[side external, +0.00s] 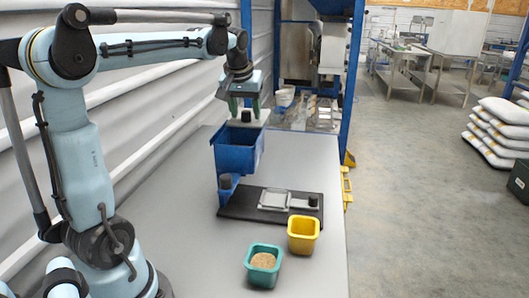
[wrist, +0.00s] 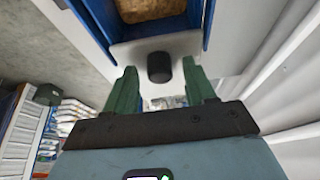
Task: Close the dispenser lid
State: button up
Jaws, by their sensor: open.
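The dispenser is a blue hopper (side external: 236,155) standing on a black base (side external: 240,203). In the wrist view, brown substrate (wrist: 150,8) shows between its blue walls (wrist: 95,15), so the top is at least partly uncovered. A pale lid plate (wrist: 190,42) lies beside that opening and carries a black knob (wrist: 159,67). The knob also shows in the side view (side external: 246,116) above the hopper's far edge. My gripper (side external: 245,105) is open, with its green fingers pointing down. In the wrist view, its fingertips (wrist: 161,74) are on either side of the knob, with visible gaps.
A teal cup (side external: 263,279) with brown material and a yellow cup (side external: 303,247) stand in front of the base. A small metal tray (side external: 274,199) lies on the base. A ribbed wall (side external: 150,100) runs along the left. The table's right side is clear.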

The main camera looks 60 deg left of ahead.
jog(key=shift+f, duration=0.1)
grip_shut()
dwell(0.3)
jog(key=s+d, duration=0.7)
jog(key=shift+s+d, duration=0.35)
grip_release()
dwell(0.3)
jog(key=v, duration=1.2)
